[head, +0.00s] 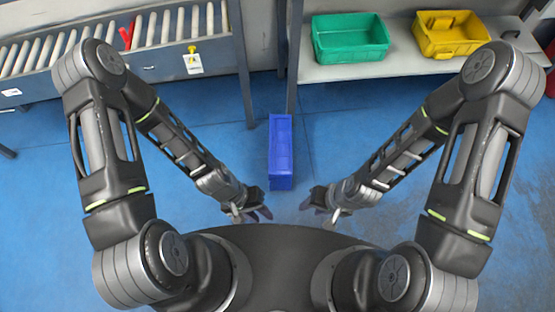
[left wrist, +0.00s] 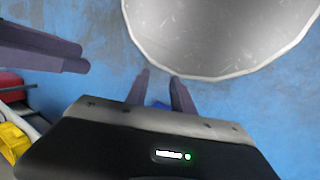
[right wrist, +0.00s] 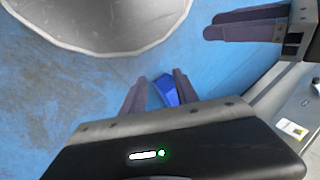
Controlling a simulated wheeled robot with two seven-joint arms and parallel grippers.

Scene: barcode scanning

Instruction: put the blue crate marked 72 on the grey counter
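A blue crate (head: 281,150) is on the blue floor in the middle of the head view, ahead of my base and between my arms; I cannot read a number on it. A small part of it shows beyond the fingers in the left wrist view (left wrist: 160,104) and the right wrist view (right wrist: 168,90). My left gripper (head: 252,213) is open and empty, near and left of the crate. My right gripper (head: 328,210) is open and empty, near and right of it. Neither touches the crate. A grey surface (head: 350,72), perhaps the counter, is at the upper right.
A green crate (head: 350,40) and a yellow crate (head: 450,36) stand on the grey surface. Metal legs stand behind the blue crate. The floor around it is clear.

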